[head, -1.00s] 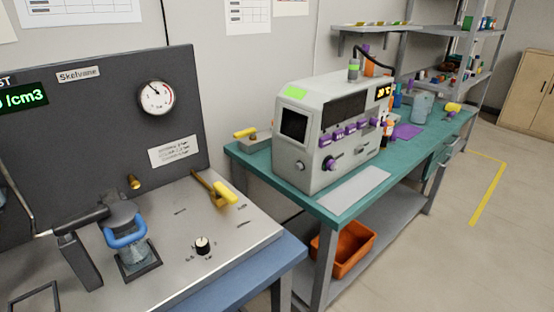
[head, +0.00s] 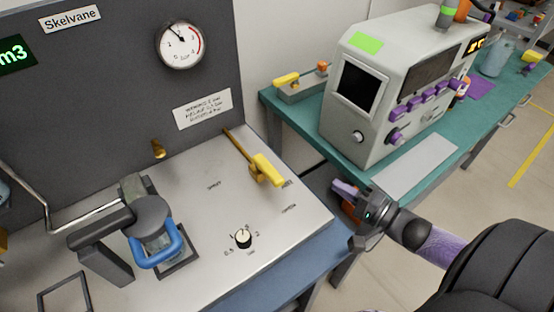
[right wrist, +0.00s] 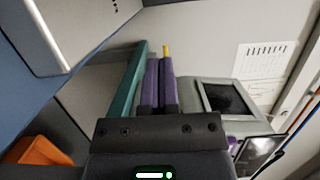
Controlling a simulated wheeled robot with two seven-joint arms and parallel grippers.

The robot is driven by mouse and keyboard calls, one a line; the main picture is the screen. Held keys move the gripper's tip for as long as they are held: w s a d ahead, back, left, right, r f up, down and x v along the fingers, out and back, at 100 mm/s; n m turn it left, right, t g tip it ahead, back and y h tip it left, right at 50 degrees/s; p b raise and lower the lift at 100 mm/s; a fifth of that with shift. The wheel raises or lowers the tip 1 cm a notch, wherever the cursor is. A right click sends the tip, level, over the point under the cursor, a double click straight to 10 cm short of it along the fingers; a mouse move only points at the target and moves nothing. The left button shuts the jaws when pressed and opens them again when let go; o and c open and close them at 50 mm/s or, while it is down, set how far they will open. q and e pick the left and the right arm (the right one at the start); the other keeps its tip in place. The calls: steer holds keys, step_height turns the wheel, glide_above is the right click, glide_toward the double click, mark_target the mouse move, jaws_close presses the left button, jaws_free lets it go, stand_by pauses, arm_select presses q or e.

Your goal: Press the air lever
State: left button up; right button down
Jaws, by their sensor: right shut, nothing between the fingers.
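The lever with a yellow handle (head: 265,171) and a brass-coloured arm stands on the right part of the steel panel top (head: 205,215), near its back; I take it as the air lever. My right gripper (head: 343,188) is past the panel's right edge, apart from the lever and to its right in the head view. Its two purple fingers lie together, empty, and the right wrist view also shows the closed fingers (right wrist: 160,84). The lever cannot be made out in the right wrist view. My left gripper is not in view.
A gauge (head: 181,45) is on the upright board. A grey machine (head: 365,120) stands on the teal bench (head: 292,118). An orange bin (right wrist: 38,152) is below.

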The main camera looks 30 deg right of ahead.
mark_target(268, 172)
steer(key=b+x, duration=0.3)
steer(key=x, duration=0.6)
steer(key=shift+w+f, duration=0.15)
steer(key=shift+f, duration=0.05)
steer(key=a, duration=0.3)
steer(key=shift+a+r, duration=0.15)
steer(key=shift+a, duration=0.4)
arm_select(q)
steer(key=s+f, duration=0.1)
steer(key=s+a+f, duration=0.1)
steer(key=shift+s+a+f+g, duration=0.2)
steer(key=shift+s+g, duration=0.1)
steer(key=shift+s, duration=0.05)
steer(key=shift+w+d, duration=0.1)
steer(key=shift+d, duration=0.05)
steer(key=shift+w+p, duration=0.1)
steer(key=shift+p, duration=0.2)
arm_select(e)
steer(key=shift+a, duration=0.1)
